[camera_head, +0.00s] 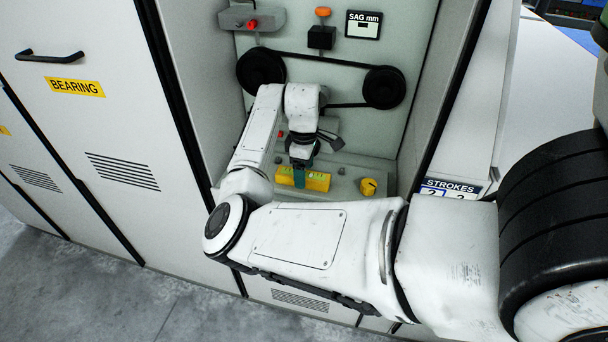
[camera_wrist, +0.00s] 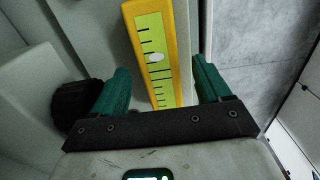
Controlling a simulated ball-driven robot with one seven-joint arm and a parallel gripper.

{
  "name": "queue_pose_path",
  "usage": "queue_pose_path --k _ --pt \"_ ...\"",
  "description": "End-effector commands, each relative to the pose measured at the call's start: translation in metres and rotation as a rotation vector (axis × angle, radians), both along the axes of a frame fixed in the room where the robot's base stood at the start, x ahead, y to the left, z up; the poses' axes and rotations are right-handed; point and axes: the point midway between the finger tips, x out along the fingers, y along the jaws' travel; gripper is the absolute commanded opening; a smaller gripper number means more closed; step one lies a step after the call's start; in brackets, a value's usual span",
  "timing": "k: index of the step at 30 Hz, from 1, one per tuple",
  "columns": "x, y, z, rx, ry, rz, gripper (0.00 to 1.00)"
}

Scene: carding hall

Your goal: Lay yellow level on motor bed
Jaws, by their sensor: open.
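The yellow level (camera_head: 318,181) lies along the front of the grey motor bed (camera_head: 345,176), inside the open machine bay. It also shows in the wrist view as a yellow bar (camera_wrist: 152,40) with a lime scale, black ticks and a pale bubble. My gripper (camera_head: 300,178) points down at the level, its teal fingers over the level's middle. In the wrist view my gripper (camera_wrist: 162,82) is open, with one green finger on each side of the level and gaps between them. Whether the level rests fully on the bed is hard to tell.
Two black pulleys, left (camera_head: 261,70) and right (camera_head: 384,87), carry a belt behind the bed. A yellow knob (camera_head: 368,187) stands right of the level. A SAG mm gauge (camera_head: 363,25) hangs above. Bay walls close both sides; a STROKES sign (camera_head: 450,188) is at the right.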

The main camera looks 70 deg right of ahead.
Motion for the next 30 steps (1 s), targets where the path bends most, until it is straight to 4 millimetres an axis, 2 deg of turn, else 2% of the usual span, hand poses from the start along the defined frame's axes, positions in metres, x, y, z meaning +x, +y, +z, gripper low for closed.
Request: queue_pose_path --k 9,15,23,30 --pt "0.0 -0.001 0.065 -0.003 -0.002 -0.002 0.77" --pt "-0.001 0.0 0.092 -0.001 -0.001 -0.002 0.77" --pt "-0.001 0.0 0.101 0.0 0.0 0.0 0.77" --pt "-0.012 0.0 0.085 -0.09 0.035 -0.066 0.77"
